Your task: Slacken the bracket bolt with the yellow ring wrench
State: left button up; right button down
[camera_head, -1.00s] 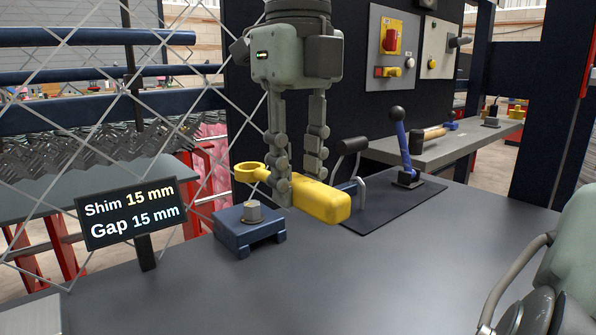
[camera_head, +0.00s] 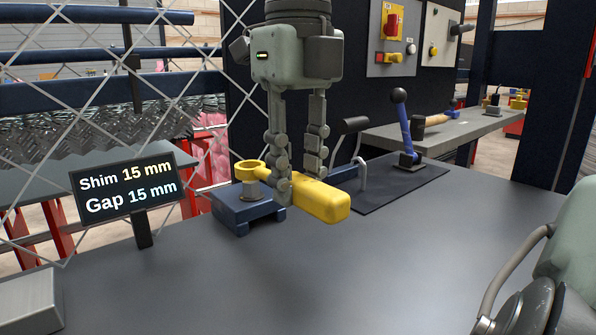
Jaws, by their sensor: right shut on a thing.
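The yellow ring wrench (camera_head: 322,200) has a thick handle and a ring end (camera_head: 250,169). My right gripper (camera_head: 296,190) hangs from above, shut on the wrench near where the handle meets the ring. The grey bracket bolt (camera_head: 250,191) stands upright on the blue bracket (camera_head: 236,213) on the bench. The ring is at the bolt's top, lined up over it; the ring hides the bolt head, and I cannot tell whether it sits around it. The bolt's lower part shows beneath the ring. My left gripper is not in view.
A sign (camera_head: 128,187) reading Shim 15 mm, Gap 15 mm stands left of the bracket. A blue lever (camera_head: 404,130) with a black knob stands on a dark mat (camera_head: 405,182) behind right. A mallet (camera_head: 436,119) lies on the back bench.

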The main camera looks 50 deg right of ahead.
jog(key=shift+f+b, duration=0.95)
jog(key=shift+f, duration=0.4)
jog(key=c, duration=1.9)
grip_release()
jog(key=shift+c, duration=0.2)
grip_shut()
